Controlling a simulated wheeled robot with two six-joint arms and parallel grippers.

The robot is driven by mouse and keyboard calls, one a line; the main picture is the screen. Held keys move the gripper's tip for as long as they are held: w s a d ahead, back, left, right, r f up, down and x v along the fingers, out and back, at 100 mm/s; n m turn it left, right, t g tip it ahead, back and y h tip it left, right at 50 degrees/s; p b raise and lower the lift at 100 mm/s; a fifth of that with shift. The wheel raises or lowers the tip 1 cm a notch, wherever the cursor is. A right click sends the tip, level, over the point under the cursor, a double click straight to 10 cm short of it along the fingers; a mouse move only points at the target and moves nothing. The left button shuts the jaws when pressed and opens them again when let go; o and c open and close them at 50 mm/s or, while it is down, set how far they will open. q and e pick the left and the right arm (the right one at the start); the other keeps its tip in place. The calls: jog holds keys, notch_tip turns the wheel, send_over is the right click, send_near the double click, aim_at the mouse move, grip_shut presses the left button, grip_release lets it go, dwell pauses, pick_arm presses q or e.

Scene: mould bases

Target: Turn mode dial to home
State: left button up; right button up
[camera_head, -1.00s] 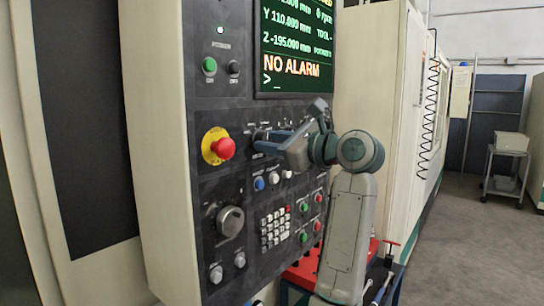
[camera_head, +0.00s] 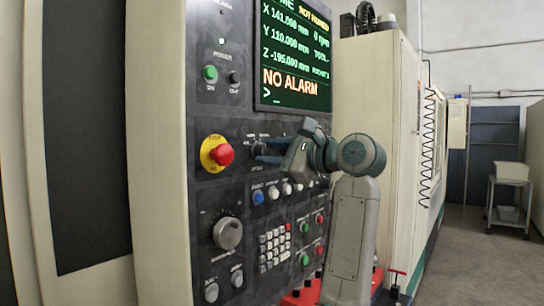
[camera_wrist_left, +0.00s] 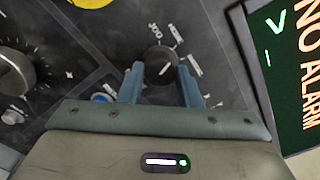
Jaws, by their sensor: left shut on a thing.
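The mode dial (camera_wrist_left: 161,67) is a round black knob with a pale pointer line on the dark control panel. Printed labels surround it; one reads JOG, the others are too small or blurred to read surely. My left gripper (camera_wrist_left: 162,78) has its two blue fingers on either side of the dial and is shut on it. In the head view my left gripper (camera_head: 262,152) reaches the panel from the right, below the screen, and its fingers mostly hide the dial. My right gripper is not in view.
A red emergency stop button (camera_head: 222,154) on a yellow disc sits just left of the dial. A larger grey knob (camera_head: 228,233) is lower left. Several push buttons and a keypad (camera_head: 274,247) lie below. The screen (camera_head: 294,62) above reads NO ALARM.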

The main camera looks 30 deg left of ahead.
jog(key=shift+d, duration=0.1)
pick_arm(q)
jog(key=o, duration=1)
jog(key=shift+d, duration=0.1)
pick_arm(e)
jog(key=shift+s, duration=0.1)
pick_arm(q)
jog(key=shift+s+d+b, duration=0.15)
jog(key=shift+d+b, duration=0.35)
jog(key=shift+d, duration=1.3)
jog(key=shift+s+d+b, duration=0.2)
jog(key=shift+d+b, duration=0.35)
jog(key=shift+d, duration=1.25)
jog(key=shift+s+d+b, duration=0.15)
jog(key=shift+d+b, duration=0.35)
jog(key=shift+d, duration=1.3)
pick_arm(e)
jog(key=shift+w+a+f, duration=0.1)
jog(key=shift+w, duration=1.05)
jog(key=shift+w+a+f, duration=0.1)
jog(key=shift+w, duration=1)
pick_arm(q)
jog(key=shift+w, duration=0.1)
